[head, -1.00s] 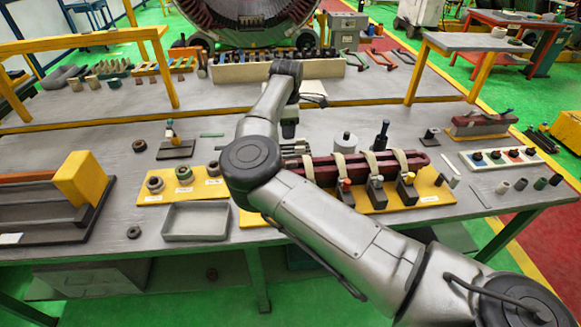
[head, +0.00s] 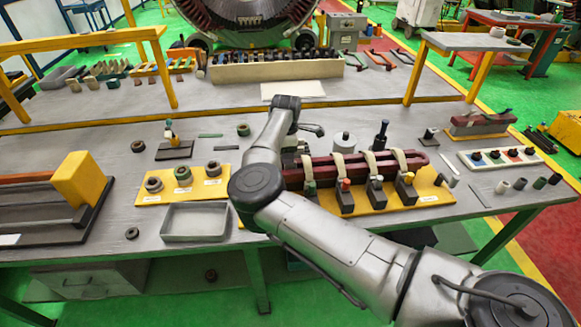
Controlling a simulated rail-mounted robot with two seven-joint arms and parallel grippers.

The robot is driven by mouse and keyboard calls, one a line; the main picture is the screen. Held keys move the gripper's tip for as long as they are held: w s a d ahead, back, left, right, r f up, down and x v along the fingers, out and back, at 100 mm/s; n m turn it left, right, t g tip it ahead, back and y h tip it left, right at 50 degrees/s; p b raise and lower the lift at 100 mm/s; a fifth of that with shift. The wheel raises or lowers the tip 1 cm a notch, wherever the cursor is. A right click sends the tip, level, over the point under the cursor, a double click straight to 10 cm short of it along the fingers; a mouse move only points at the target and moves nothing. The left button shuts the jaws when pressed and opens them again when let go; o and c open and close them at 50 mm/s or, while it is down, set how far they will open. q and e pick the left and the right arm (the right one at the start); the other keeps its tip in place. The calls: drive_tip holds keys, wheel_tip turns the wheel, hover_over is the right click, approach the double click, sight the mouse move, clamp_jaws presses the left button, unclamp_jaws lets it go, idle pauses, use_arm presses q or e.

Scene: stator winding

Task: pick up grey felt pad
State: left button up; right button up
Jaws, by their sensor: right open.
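I cannot tell for certain which item is the grey felt pad. A thin, flat grey piece (head: 480,197) lies on the right part of the bench and could be it. My right arm reaches in from the lower right, its elbow over the bench middle. My right gripper (head: 290,143) hangs below the wrist, left of the dark red coil, and is mostly hidden by the arm. It is open, apart from the flat grey piece, and no held object shows. My left gripper is not in view.
A dark red coil (head: 325,170) with white ties lies behind clamp blocks on a yellow board. A shallow grey tray (head: 195,238) and a ring board (head: 150,199) are left of my arm. A pale sheet (head: 292,90) lies farther back. The bench's left-centre has free room.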

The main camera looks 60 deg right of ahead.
sight(291, 167)
wheel_tip(291, 167, down, 4)
drive_tip(key=shift+r, duration=0.1)
clamp_jaws()
idle(0.5)
